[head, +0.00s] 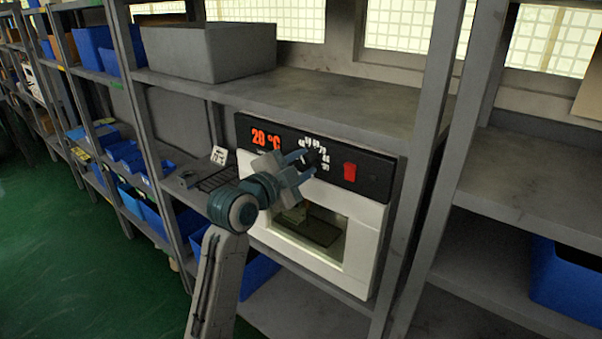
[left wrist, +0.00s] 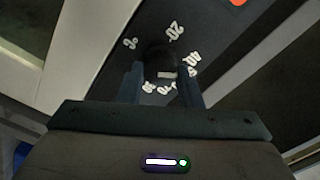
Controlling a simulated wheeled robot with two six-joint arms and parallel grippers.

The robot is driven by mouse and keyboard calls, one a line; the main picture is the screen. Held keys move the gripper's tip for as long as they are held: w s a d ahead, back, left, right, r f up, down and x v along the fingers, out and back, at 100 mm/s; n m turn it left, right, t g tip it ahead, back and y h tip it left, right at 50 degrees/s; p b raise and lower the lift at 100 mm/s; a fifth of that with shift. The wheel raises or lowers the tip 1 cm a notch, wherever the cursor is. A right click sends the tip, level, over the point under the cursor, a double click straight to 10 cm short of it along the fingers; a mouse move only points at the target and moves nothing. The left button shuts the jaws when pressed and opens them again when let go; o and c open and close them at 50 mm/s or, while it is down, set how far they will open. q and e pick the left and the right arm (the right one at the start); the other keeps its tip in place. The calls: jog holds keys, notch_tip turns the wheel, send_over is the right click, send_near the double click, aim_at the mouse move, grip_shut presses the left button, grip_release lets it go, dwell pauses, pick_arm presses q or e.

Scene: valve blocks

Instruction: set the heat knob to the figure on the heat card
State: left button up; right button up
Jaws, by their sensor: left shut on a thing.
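The oven (head: 375,222) is a white box with a black front panel; its red display (head: 266,138) reads 20 °C. The dark heat knob (head: 313,156) sits on the panel, ringed by white figures. In the left wrist view the knob (left wrist: 160,60) shows a white mark (left wrist: 167,74) on its lower side. My left gripper (head: 302,164) is at the knob, its fingers on either side, shut on it. My right gripper is out of view.
A red switch (head: 349,171) is right of the knob. The oven stands in a grey shelf rack, its upright (head: 424,190) close on the right. A grey bin (head: 210,50) sits on the shelf above. A dark slotted item (head: 215,178) lies near the card.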

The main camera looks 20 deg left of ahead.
pick_arm(q)
jog(key=m+b, duration=0.1)
jog(key=m, duration=0.2)
jog(key=m+b, duration=0.1)
jog(key=shift+f+m+b, duration=0.25)
jog(key=shift+m+b, duration=0.05)
jog(key=m+b, duration=0.1)
jog(key=m, duration=0.1)
jog(key=shift+m, duration=0.4)
jog(key=m+b, duration=0.2)
jog(key=m, duration=0.1)
jog(key=shift+m, duration=0.3)
jog(key=m+b, duration=0.1)
jog(key=m, duration=0.2)
jog(key=shift+b, duration=0.3)
jog(key=shift+m+b, duration=0.3)
jog(key=shift+m, duration=0.4)
jog(key=o, duration=1)
